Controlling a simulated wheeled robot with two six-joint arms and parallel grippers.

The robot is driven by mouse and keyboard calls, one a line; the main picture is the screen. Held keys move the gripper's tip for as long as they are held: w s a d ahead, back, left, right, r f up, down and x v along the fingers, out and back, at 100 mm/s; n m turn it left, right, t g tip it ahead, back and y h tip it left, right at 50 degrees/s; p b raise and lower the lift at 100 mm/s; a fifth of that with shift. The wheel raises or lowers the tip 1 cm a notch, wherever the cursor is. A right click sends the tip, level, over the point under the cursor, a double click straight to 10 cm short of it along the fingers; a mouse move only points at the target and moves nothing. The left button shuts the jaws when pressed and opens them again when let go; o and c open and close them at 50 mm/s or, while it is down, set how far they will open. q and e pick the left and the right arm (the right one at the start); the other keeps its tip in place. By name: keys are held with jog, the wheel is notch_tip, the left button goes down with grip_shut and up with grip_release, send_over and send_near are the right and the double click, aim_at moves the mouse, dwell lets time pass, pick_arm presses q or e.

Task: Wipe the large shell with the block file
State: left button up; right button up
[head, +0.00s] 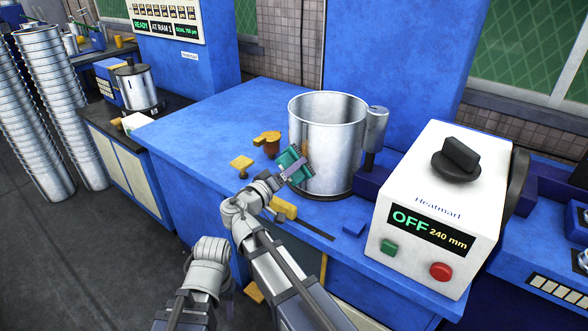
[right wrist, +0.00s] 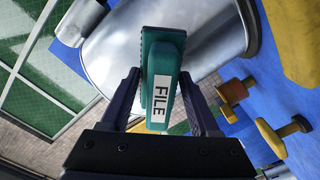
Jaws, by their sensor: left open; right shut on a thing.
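The large shell (head: 335,150), an open silvery metal cylinder, stands upright on the blue bench. A brownish mark shows on its left side just above the file; I cannot tell if it is a stain or a reflection. My right gripper (head: 283,177) is shut on the teal block file (head: 294,163), at the shell's lower left wall. In the right wrist view the file (right wrist: 157,75), labelled FILE, lies between the fingers in front of the shell (right wrist: 115,50); contact is hard to tell. My left gripper (head: 228,296) is low, left of the right arm, open and partly hidden.
Yellow clamp pieces (head: 241,162) sit on the blue bench (head: 205,128) left of the shell. A white Heatmart box (head: 440,200) reading OFF 240 mm stands at right. Shell stacks (head: 45,110) stand on the floor at left. The bench's left part is clear.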

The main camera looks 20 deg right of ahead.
aim_at(306, 146)
jog(key=shift+x, duration=1.35)
dwell(0.7)
jog(key=shift+r, duration=0.15)
notch_tip(306, 146, up, 4)
jog(key=p, duration=0.3)
jog(key=shift+s+a+p, duration=0.1)
jog(key=shift+p, duration=0.3)
jog(key=shift+f, duration=0.25)
notch_tip(306, 146, down, 4)
jog(key=b, duration=0.4)
jog(key=shift+r, duration=0.1)
